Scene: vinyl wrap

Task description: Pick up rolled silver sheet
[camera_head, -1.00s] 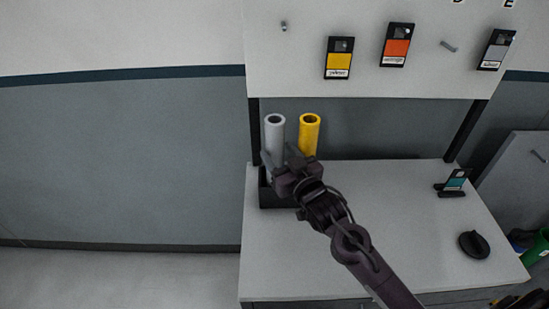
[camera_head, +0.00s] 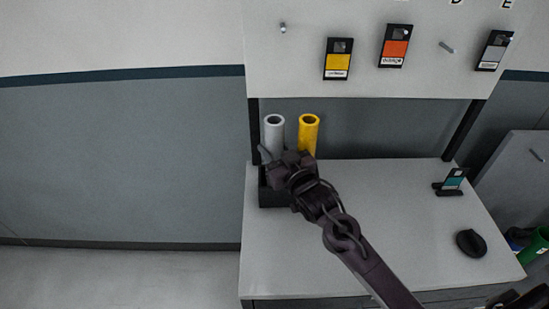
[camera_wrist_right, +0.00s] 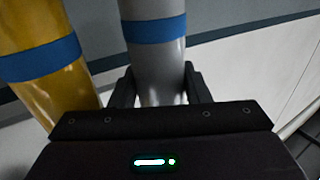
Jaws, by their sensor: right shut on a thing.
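The rolled silver sheet (camera_head: 274,134) stands upright in a black holder (camera_head: 272,198) at the left end of the table. My right gripper (camera_head: 271,157) is at the roll's lower part, with a finger on its left side. The right wrist view shows the silver roll (camera_wrist_right: 158,60), with a blue band, between my right gripper's two fingers (camera_wrist_right: 160,88). The gripper is shut on it. The roll's bottom is hidden by the gripper.
A yellow roll (camera_head: 309,134) stands upright close to the right of the silver one. A small teal sample on a stand (camera_head: 454,180) and a black object (camera_head: 471,243) sit at the table's right. The table's middle is clear except for my arm.

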